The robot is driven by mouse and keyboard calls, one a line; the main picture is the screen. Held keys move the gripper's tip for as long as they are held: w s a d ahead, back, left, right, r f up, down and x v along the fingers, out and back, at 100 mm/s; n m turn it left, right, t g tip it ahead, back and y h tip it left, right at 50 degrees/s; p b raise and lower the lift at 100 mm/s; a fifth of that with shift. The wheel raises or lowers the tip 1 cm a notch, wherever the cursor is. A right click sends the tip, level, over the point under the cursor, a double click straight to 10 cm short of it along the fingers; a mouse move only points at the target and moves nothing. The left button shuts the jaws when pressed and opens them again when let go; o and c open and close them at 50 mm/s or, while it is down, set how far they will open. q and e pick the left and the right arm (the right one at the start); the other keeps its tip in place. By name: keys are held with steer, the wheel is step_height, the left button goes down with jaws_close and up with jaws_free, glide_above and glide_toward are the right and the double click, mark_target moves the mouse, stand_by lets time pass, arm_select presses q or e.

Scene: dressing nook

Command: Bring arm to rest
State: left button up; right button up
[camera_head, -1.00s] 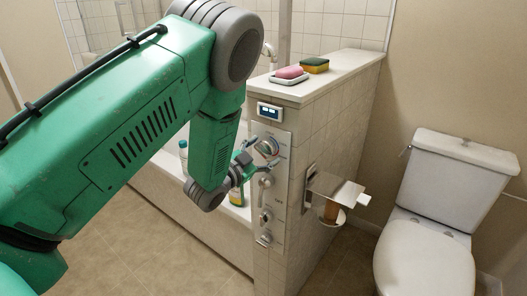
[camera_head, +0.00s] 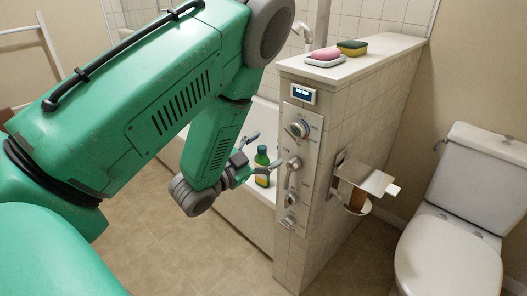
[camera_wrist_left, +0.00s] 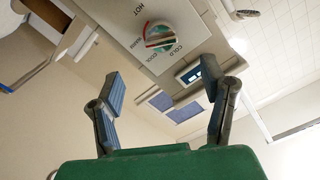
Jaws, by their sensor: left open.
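My left arm comes in from the left in the head view. Its gripper (camera_head: 252,159) is open and empty, held in front of the tiled half-wall, to the left of the control panel (camera_head: 300,160). In the wrist view the two fingers (camera_wrist_left: 162,105) are spread apart with nothing between them. The round temperature dial (camera_head: 299,129) sits high on the panel. It also shows in the wrist view (camera_wrist_left: 160,36), marked hot, warm, cool and cold, beyond the fingers and apart from them. My right gripper is not in view.
A small display (camera_head: 303,95) is above the panel. A pink soap (camera_head: 325,54) in a dish and a sponge (camera_head: 352,47) lie on the ledge. A bottle (camera_head: 262,167) stands behind the gripper. A paper holder (camera_head: 364,178) juts out before the toilet (camera_head: 452,245). The floor (camera_head: 190,250) is clear.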

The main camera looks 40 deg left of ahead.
arm_select(q)
steer(key=shift+s, duration=0.4)
steer(key=s+d+f+n+g+y, duration=0.1)
steer(key=s+d+f+n+g, duration=0.1)
steer(key=s+f+g, duration=0.5)
steer(key=s+d+f+n+g+y, duration=0.15)
steer(key=s+f, duration=0.25)
steer(key=f, duration=0.8)
steer(key=s+d+f+n+g, duration=0.1)
steer(key=s+d+f+g, duration=0.2)
steer(key=s, duration=0.5)
steer(key=s+d+f+n+g, duration=0.1)
steer(key=s+d+f+g, duration=0.2)
steer(key=s+g, duration=0.3)
steer(key=s+f+h, duration=0.1)
steer(key=s, duration=0.2)
steer(key=shift+d+n, duration=0.2)
steer(key=shift+n, duration=0.15)
